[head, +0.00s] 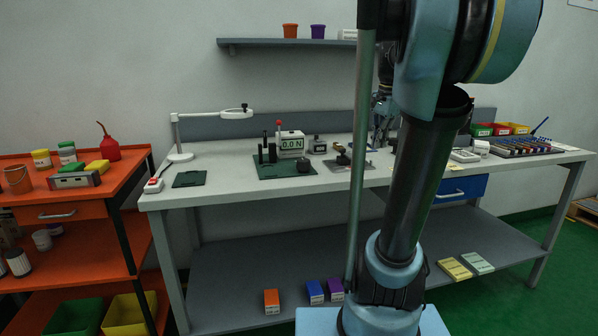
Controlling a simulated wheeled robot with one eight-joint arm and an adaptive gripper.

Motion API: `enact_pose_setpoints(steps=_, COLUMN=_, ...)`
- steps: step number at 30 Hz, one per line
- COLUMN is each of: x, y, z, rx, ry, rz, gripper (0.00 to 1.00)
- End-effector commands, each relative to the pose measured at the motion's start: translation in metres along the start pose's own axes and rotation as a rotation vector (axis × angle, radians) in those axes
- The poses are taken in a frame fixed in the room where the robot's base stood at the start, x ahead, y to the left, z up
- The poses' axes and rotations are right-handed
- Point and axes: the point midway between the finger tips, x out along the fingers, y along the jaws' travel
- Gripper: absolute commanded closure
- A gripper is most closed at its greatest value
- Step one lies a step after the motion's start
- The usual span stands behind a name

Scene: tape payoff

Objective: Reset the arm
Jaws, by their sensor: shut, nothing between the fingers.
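My arm rises in front of the bench in the head view and bends over at the top right. My gripper (379,142) shows small beside the arm, above the bench top, pointing down. It is shut and appears to hold nothing. My forearm hides part of it. The grey workbench (225,190) stands behind. A green base with a force gauge reading 0.0 N (291,143) sits left of the gripper. A small grey fixture (345,160) sits on the bench just left of the gripper.
A magnifier lamp (180,140) and dark green mat (189,179) are at the bench's left. Coloured bins (500,129) and a tool rack (525,148) are at the right. An orange cart (120,190) stands left. A wall shelf (265,42) is above. Small boxes (271,300) lie on the lower shelf.

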Motion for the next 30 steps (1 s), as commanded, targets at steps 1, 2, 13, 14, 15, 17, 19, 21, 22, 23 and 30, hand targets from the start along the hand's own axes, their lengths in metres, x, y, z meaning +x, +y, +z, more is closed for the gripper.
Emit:
enact_pose_setpoints(steps=1, x=0.012, y=0.012, z=0.014, rx=-0.064, ry=0.004, rz=0.0, gripper=1.0)
enact_pose_setpoints(steps=2, x=0.018, y=0.018, z=0.021, rx=-0.105, ry=0.006, rz=0.0, gripper=1.0)
enact_pose_setpoints(steps=13, x=0.11, y=0.102, z=0.099, rx=-0.614, ry=0.04, rz=0.0, gripper=1.0)
enact_pose_setpoints(steps=14, x=0.118, y=0.109, z=0.104, rx=-0.655, ry=0.043, rz=0.001, gripper=1.0)
enact_pose_setpoints(steps=15, x=0.13, y=0.119, z=0.111, rx=-0.71, ry=0.046, rz=0.001, gripper=1.0)
enact_pose_setpoints(steps=17, x=0.147, y=0.132, z=0.121, rx=-0.792, ry=0.052, rz=0.002, gripper=1.0)
enact_pose_setpoints(steps=19, x=0.167, y=0.148, z=0.131, rx=-0.881, ry=0.059, rz=0.003, gripper=1.0)
enact_pose_setpoints(steps=21, x=0.184, y=0.161, z=0.14, rx=-0.961, ry=0.064, rz=0.005, gripper=1.0)
enact_pose_setpoints(steps=22, x=0.191, y=0.166, z=0.142, rx=-0.991, ry=0.066, rz=0.006, gripper=1.0)
enact_pose_setpoints(steps=23, x=0.197, y=0.171, z=0.145, rx=-1.019, ry=0.068, rz=0.007, gripper=1.0)
enact_pose_setpoints(steps=30, x=0.222, y=0.188, z=0.156, rx=-1.134, ry=0.077, rz=0.01, gripper=1.0)
